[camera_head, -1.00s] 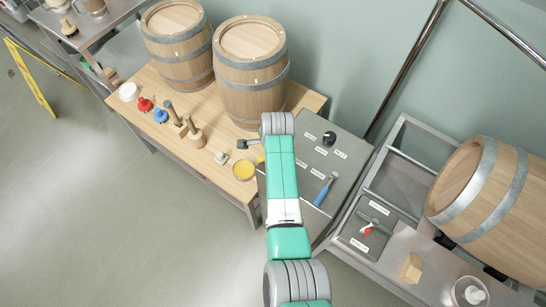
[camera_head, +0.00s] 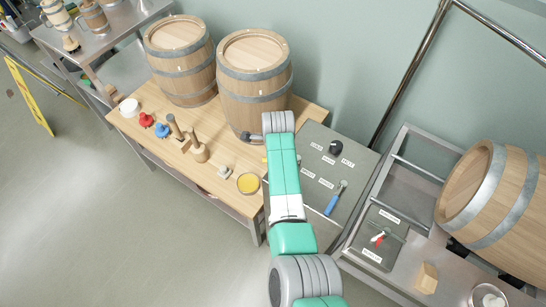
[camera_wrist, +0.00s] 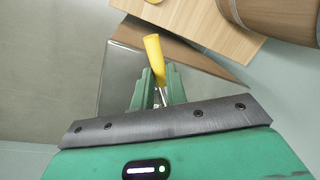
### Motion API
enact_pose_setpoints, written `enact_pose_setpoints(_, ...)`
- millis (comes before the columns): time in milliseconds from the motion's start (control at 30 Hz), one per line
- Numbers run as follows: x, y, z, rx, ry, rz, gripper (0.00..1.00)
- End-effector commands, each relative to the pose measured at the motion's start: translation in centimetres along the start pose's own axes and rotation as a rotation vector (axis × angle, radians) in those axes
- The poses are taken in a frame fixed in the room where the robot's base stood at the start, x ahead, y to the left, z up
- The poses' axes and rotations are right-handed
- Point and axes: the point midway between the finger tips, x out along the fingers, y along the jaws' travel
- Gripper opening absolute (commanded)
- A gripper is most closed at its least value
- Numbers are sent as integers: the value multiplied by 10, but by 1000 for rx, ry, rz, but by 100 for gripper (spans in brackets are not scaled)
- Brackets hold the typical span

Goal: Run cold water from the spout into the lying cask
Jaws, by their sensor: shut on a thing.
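The lying cask (camera_head: 490,205) rests on its side on the steel stand at the right. A grey panel (camera_head: 318,195) carries a black knob (camera_head: 336,147) and a blue-handled lever (camera_head: 335,200), with small labels too blurred to read. In the wrist view my gripper (camera_wrist: 159,92) is shut on a yellow handle (camera_wrist: 155,55) at its metal stem. I cannot tell whether the handle is fixed to the panel.
A second panel (camera_head: 362,247) with a red-and-white handle (camera_head: 378,237) lies on the steel stand, near a wooden block (camera_head: 427,278) and a bowl (camera_head: 488,298). Two upright casks (camera_head: 254,75) and small tools crowd the wooden table (camera_head: 215,170).

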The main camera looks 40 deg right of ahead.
Motion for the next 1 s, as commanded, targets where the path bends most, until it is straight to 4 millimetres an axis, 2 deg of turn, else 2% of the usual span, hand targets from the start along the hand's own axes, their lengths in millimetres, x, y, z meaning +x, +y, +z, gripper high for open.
enact_pose_setpoints(167, 0, 0, 0, 1, -1, 0, 0)
enact_pose_setpoints(200, 0, 0, 0, 1, -1, 0, 16)
enact_pose_setpoints(300, 0, 0, 0, 0, -1, 0, 36)
enact_pose_setpoints(567, -1, 0, 0, -1, -1, 0, 36)
enact_pose_setpoints(633, -7, 0, 0, -1, -1, 0, 36)
enact_pose_setpoints(900, -60, -1, 0, 0, -1, -3, 36)
enact_pose_setpoints(1000, -72, 0, 0, 0, -1, -2, 36)
